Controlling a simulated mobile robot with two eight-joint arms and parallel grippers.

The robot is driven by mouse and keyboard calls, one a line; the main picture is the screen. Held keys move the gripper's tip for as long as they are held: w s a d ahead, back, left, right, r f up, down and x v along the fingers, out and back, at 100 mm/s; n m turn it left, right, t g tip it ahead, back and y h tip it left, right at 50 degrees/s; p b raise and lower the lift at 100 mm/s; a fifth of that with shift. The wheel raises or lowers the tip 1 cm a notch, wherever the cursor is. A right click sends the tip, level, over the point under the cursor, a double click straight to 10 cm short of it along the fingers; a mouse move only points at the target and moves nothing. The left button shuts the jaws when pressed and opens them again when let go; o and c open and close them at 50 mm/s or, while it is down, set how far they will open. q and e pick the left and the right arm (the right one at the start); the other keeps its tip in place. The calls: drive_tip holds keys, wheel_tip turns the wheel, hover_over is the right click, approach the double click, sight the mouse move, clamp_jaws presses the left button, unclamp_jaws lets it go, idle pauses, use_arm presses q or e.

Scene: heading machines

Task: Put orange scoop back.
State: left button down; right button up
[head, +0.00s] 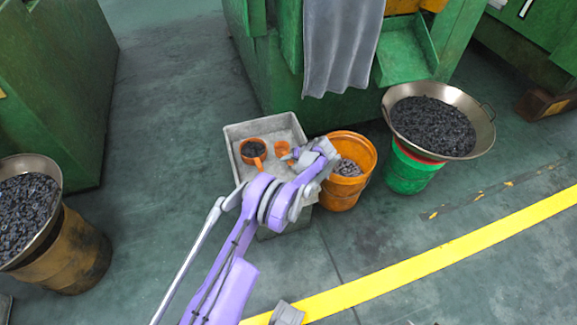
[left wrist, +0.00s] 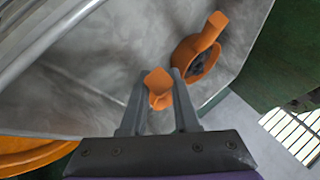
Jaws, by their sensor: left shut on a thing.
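My left gripper (head: 291,158) is over the right part of a grey tray (head: 240,133). It is shut on an orange scoop (head: 282,148). In the left wrist view the scoop (left wrist: 158,83) shows between the two fingertips (left wrist: 158,78), with the grey tray surface behind it. Whether the scoop touches the tray floor I cannot tell. A second, larger orange scoop (head: 253,151) holding dark pieces lies in the tray to the left; it also shows in the left wrist view (left wrist: 202,55). My right gripper is not identifiable in these views.
An orange bucket (head: 367,149) with metal pieces stands right of the tray. A wide pan (head: 484,131) of dark pieces rests on a green bucket (head: 408,173). Another filled pan (head: 52,172) is at the far left. A green machine (head: 262,80) stands behind the tray.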

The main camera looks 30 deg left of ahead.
use_arm(q)
drive_tip(key=shift+f+b, duration=0.3)
drive_tip(key=shift+f, duration=1.55)
drive_tip(key=shift+f, duration=0.15)
drive_tip(key=c, duration=0.7)
unclamp_jaws()
drive_tip(key=shift+o, duration=0.2)
